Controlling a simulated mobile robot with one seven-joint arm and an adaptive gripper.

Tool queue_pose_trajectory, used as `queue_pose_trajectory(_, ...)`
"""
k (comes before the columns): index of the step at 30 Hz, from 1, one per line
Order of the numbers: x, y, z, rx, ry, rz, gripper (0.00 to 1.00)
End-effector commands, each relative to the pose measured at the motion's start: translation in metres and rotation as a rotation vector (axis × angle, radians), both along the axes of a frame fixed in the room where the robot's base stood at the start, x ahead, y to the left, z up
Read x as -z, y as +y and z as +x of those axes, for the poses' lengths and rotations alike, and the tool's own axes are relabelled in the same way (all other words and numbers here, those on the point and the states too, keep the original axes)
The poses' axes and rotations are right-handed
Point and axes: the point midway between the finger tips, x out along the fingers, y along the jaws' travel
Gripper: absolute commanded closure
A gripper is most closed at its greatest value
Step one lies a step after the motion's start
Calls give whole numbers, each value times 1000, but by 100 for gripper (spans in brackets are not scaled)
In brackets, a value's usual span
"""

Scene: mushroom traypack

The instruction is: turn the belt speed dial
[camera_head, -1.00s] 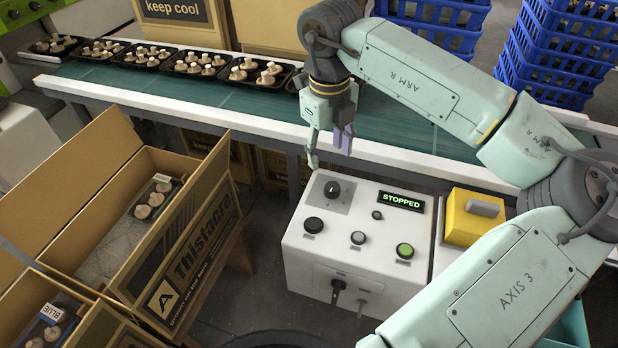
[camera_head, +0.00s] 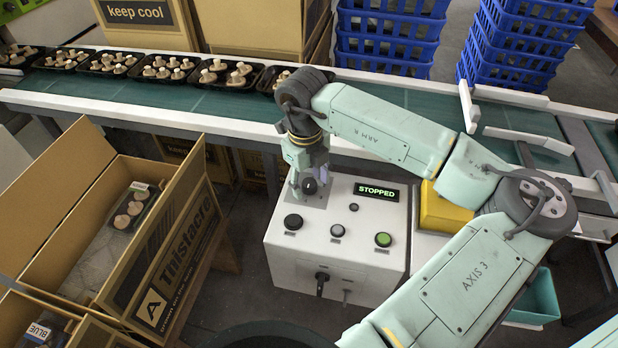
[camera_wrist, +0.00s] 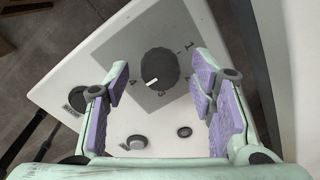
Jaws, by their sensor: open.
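The belt speed dial (camera_wrist: 159,69) is a dark round knob with a white pointer line, on a grey square plate with numbers around it. In the head view the dial (camera_head: 310,186) is on the top left of the white control box (camera_head: 290,255), partly behind my gripper (camera_head: 307,178). In the wrist view my gripper (camera_wrist: 166,92) is open, with purple-padded fingers left and right of the dial in the picture. The dial is between and beyond them, and I see no contact. The box's display (camera_head: 377,191) reads STOPPED.
Black (camera_head: 293,222), white (camera_head: 337,231) and green (camera_head: 383,239) buttons are in front of the dial. The conveyor (camera_head: 220,103) with mushroom trays runs behind the box. An open carton (camera_head: 165,255) stands to the left, and a yellow unit (camera_head: 437,210) to the right.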

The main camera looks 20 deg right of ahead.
Motion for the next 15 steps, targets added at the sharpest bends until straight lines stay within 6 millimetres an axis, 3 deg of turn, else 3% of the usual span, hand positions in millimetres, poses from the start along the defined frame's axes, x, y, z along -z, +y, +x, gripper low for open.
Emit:
queue_pose_trajectory(3,0,0,0,0,0,0,50)
queue_pose_trajectory(15,0,0,0,0,0,0,76)
